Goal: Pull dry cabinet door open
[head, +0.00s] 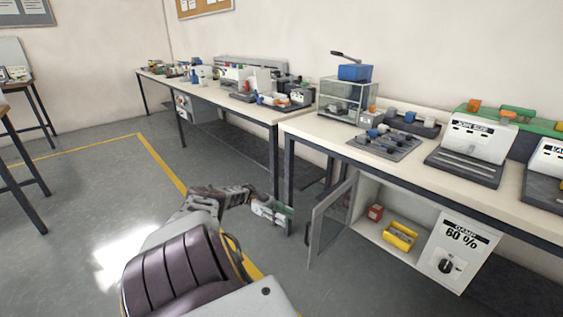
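The dry cabinet (372,236) is a white box under the right bench, with a panel reading 60 % and a black knob. Its grey-framed door (331,222) stands open, swung out toward the left, so the inside shows. A red box (376,212) and a yellow bin (400,235) sit inside. My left gripper (283,213) is just left of the door's free edge, beside the bench leg, and looks apart from the door. It is small and seen from behind, so its finger opening is unclear. My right gripper is not in view.
The right bench (420,166) carries a clear box with a blue press (355,72), a dark tool tray (384,142) and white control units (477,140). A second bench (215,94) continues left. Open grey floor (90,190) with yellow lines lies to the left.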

